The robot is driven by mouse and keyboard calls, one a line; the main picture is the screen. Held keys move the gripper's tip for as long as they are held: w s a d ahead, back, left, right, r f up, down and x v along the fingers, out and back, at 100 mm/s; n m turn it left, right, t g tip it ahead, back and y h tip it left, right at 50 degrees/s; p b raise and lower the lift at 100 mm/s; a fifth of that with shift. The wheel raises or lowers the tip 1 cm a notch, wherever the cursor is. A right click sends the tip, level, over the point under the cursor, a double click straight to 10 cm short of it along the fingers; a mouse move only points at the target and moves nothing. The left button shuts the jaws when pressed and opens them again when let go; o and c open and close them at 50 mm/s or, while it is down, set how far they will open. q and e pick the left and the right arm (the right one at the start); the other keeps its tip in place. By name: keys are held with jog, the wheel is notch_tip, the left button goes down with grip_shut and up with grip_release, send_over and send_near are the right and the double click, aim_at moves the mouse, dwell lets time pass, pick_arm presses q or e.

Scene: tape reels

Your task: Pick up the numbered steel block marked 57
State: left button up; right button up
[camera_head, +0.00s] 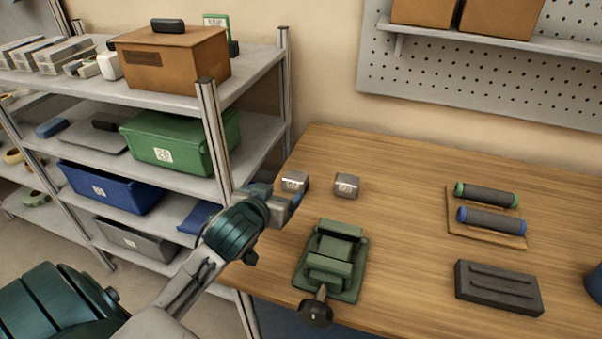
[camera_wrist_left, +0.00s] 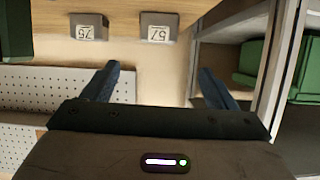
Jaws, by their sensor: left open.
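Two small grey steel blocks stand on the wooden table near its back left. The left one (camera_head: 294,181) is beside my left gripper (camera_head: 292,198), which partly overlaps it in the head view. In the left wrist view this block (camera_wrist_left: 158,20) has a label that seems to read 57, and it lies ahead of the gap between my open, empty fingers (camera_wrist_left: 157,70). The other block (camera_head: 346,186) stands to its right; its label in the left wrist view (camera_wrist_left: 88,20) seems to read 75 or 76. My right gripper is out of view.
A green vise (camera_head: 335,262) stands just in front of the blocks. Rollers on a wooden rack (camera_head: 487,209) and a dark grooved block (camera_head: 498,287) lie to the right. A metal shelf (camera_head: 262,62) with bins is at the left. The middle of the table is clear.

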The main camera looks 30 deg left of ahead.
aim_at(296, 175)
pick_arm(q)
jog(key=p+x, duration=0.1)
jog(key=x, duration=0.9)
jog(key=shift+w+p, duration=0.3)
jog(key=shift+w, duration=0.2)
jog(key=c, duration=1.1)
jog(key=shift+r, duration=0.1)
jog(key=shift+c, duration=1)
